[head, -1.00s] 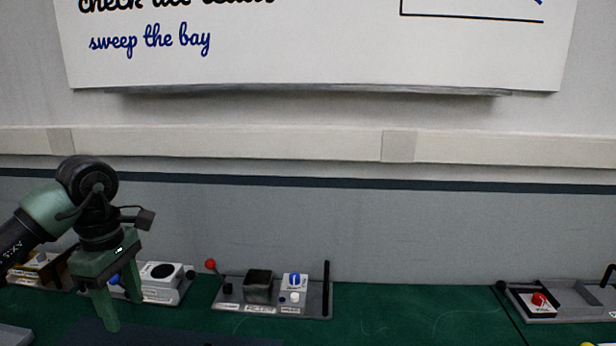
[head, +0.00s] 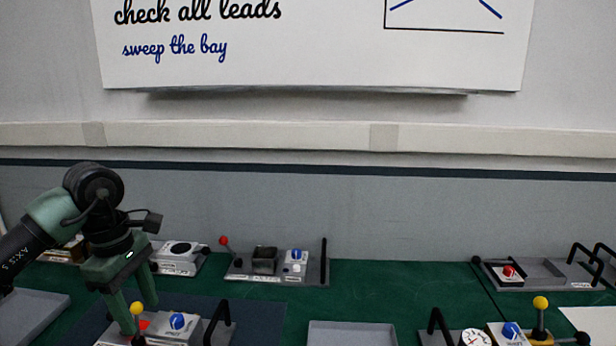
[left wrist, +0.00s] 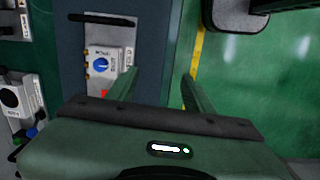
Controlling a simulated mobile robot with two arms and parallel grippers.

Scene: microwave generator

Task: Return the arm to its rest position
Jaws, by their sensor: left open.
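My left gripper (head: 137,312) hangs at the left of the head view, its two green fingers pointing down and apart. It is open with nothing between the fingers. In the head view the fingers overlap a grey device with a blue knob (head: 178,322), a red button and a yellow-topped lever. My right gripper is not in view.
A red-lever module (head: 275,277) stands at the back of the green bench (head: 380,290). A grey tray (head: 350,334) lies front centre. A red-button unit (head: 512,280) and a yellow-knobbed lever (head: 540,304) are at the right. A whiteboard (head: 310,60) hangs on the wall.

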